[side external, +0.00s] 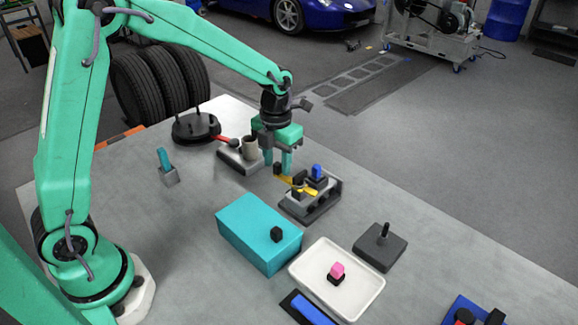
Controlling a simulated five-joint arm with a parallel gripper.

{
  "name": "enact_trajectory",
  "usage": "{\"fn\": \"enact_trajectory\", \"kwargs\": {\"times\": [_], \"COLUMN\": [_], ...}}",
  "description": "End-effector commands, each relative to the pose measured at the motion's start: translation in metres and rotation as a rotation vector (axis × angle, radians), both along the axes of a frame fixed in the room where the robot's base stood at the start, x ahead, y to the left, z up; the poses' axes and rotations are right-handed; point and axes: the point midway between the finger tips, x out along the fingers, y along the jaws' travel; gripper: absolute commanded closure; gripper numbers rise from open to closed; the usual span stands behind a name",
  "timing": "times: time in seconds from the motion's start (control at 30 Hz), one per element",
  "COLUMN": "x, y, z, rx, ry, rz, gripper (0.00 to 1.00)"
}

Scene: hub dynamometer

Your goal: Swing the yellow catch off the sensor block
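The yellow catch (299,187) is a thin bar lying across the top of the grey sensor block (312,204). A small black knob (277,168) sits at its left end, and a blue knob (317,171) stands at the back of the block. My gripper (278,169) points down just left of the block, with its two teal fingers apart. The black knob is at the level of the fingertips, close to the gap between them. I cannot tell whether the fingers touch it.
A grey fixture (239,160) with a beige cylinder and red lever stands close behind left of my gripper. A teal box (257,231), a white tray (337,281) with a pink block and a dark plate (379,248) with a peg are in front. The table's left middle is mostly clear.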

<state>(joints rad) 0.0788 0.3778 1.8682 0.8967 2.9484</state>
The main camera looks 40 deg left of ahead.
Motion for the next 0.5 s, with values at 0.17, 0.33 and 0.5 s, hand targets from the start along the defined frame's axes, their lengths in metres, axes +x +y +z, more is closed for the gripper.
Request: {"fn": "enact_trajectory", "kwargs": {"times": [0.17,0.33,0.5], "x": [0.001,0.001,0.001], "y": [0.0,0.0,0.0], "z": [0.019,0.042,0.061], "rx": [0.0,0.0,0.0], "ry": [-0.005,-0.006,-0.005], "rz": [0.0,0.0,0.0], "gripper": [0.62,0.62,0.62]}}
